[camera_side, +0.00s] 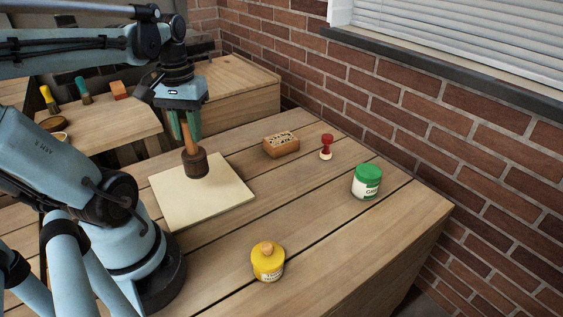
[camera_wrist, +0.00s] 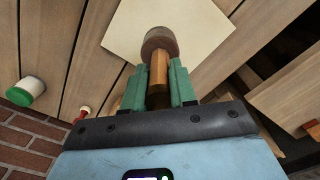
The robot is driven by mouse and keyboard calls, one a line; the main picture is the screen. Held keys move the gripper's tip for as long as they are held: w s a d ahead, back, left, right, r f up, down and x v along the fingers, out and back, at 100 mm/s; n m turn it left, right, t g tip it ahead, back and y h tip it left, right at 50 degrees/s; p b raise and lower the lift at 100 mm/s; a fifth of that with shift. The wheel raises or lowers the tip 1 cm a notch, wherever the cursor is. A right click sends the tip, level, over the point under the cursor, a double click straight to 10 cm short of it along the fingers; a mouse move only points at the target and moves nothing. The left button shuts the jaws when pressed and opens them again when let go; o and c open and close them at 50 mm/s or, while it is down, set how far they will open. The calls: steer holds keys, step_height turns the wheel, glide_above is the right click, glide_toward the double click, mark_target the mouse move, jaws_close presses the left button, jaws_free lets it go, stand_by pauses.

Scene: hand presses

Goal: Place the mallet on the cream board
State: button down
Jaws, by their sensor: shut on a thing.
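The mallet (camera_side: 195,163) has a dark, round wooden head and a lighter brown handle. It is upright, head down, over the cream board (camera_side: 225,203). Its head appears to be at the board's surface, near the far edge; I cannot tell for sure whether it touches. My gripper (camera_side: 187,125) is above it, with green fingers shut on the handle. In the wrist view the mallet's head (camera_wrist: 159,39) sticks out beyond the fingers, with the cream board (camera_wrist: 205,35) behind it.
On the table are a wooden box (camera_side: 281,146), a red stamp (camera_side: 326,147), a green-lidded jar (camera_side: 367,182) and a yellow jar (camera_side: 268,262). A side bench (camera_side: 105,127) on the left holds several small things. A brick wall stands at the right. The table is clear between board and jars.

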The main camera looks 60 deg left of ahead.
mark_target(189, 145)
steer(key=shift+s+a+f, duration=0.1)
steer(key=shift+a+f, duration=0.3)
steer(key=shift+a, duration=0.3)
steer(key=shift+f, duration=2)
steer(key=shift+f, duration=0.2)
steer(key=c, duration=0.9)
jaws_free()
steer(key=shift+r, duration=0.1)
step_height(189, 145, up, 12)
steer(key=w+d+f+m+t, duration=0.3)
steer(key=w+d+f+m, duration=0.1)
steer(key=d, duration=0.4)
steer(key=w+d+f+m+t, duration=0.4)
steer(key=w+d+m, duration=0.1)
steer(key=w+d, duration=0.2)
steer(key=shift+d, duration=0.8)
